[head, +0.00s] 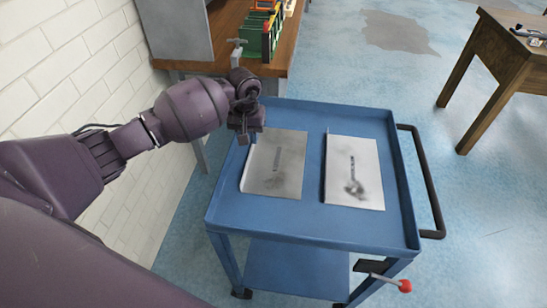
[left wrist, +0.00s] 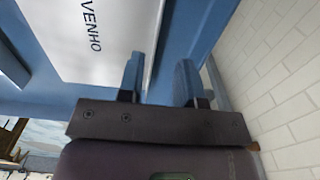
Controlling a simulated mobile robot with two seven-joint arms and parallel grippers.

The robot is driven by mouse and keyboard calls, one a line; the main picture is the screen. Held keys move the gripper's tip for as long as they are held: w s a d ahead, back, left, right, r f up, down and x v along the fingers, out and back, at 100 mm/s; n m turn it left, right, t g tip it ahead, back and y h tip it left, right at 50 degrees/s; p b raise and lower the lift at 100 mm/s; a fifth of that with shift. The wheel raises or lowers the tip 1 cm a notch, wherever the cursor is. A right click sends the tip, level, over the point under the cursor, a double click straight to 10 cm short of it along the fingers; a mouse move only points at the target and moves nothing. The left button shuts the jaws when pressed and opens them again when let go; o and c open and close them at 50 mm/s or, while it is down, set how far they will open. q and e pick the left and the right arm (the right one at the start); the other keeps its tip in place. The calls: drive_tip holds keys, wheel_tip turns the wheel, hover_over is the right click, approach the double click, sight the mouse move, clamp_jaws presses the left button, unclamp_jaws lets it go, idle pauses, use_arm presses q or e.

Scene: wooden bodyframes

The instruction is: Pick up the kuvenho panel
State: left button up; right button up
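The kuvenho panel (head: 290,178) is a thin grey metal sheet with a raised left edge, lying on the left of the blue cart's top. Its lettering is too small to read in the head view. In the left wrist view the panel (left wrist: 100,60) shows the letters "VENHO". My left gripper (head: 245,138) is at the panel's far left edge, pointing down. My right gripper is not in view.
A second grey panel (head: 368,188) lies to the right on the blue cart (head: 310,226), which has a black handle (head: 428,185) on its right. A wooden bench (head: 283,50) with green bins stands behind. A white brick wall (head: 70,60) is at left.

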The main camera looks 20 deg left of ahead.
sight(251, 149)
use_arm(q)
drive_tip(key=f, duration=0.3)
drive_tip(key=shift+s+d+f, duration=0.3)
drive_tip(key=shift+d+f, duration=0.1)
drive_tip(key=shift+f, duration=0.65)
clamp_jaws()
